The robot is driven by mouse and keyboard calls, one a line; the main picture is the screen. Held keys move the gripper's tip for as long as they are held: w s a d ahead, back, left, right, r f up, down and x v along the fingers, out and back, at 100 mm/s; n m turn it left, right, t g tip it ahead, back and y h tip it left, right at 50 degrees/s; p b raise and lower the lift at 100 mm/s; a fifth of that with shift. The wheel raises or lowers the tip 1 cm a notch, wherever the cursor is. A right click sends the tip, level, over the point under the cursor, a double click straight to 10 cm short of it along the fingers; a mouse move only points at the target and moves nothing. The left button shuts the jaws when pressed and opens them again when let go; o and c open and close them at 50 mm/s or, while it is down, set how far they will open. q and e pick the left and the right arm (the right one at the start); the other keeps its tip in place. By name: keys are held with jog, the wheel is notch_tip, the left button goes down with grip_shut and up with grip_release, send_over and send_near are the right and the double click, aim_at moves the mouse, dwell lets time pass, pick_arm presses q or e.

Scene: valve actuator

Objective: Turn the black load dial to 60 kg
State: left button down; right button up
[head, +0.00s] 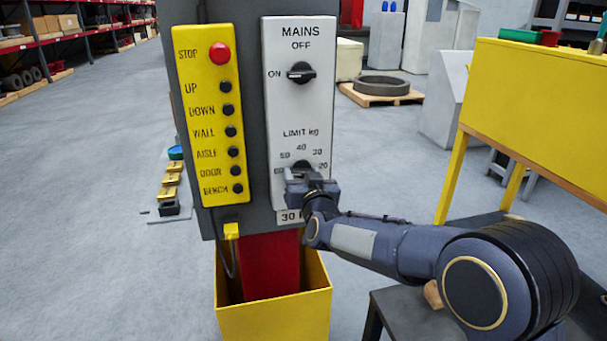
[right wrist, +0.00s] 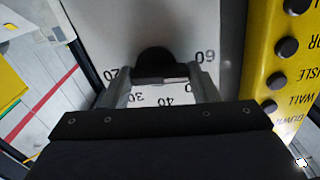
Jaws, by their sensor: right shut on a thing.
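The black load dial (head: 302,167) sits low on the white panel under the words LIMIT kg, with marks from 20 to 60 in an arc around it. My right gripper (head: 303,177) is at the dial and covers its lower part. In the right wrist view, upside down, the dial (right wrist: 155,62) shows between the two fingers of my right gripper (right wrist: 162,85), which are shut on its raised bar. The dial's exact pointing is hard to read. My left gripper is out of view.
The black MAINS switch (head: 301,73) is above the dial. A yellow button box (head: 209,115) with a red STOP button (head: 219,53) stands close at the left. A yellow bin (head: 273,316) is below. A yellow bench (head: 540,110) is at the right.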

jog(key=shift+f+n, duration=0.1)
jog(key=shift+n, duration=0.5)
jog(key=o, duration=1)
jog(key=shift+s, duration=0.15)
jog(key=v, duration=0.7)
jog(key=shift+s+d+b, duration=0.1)
jog(key=shift+s+b, duration=0.2)
jog(key=shift+b, duration=0.05)
jog(key=shift+d, duration=0.1)
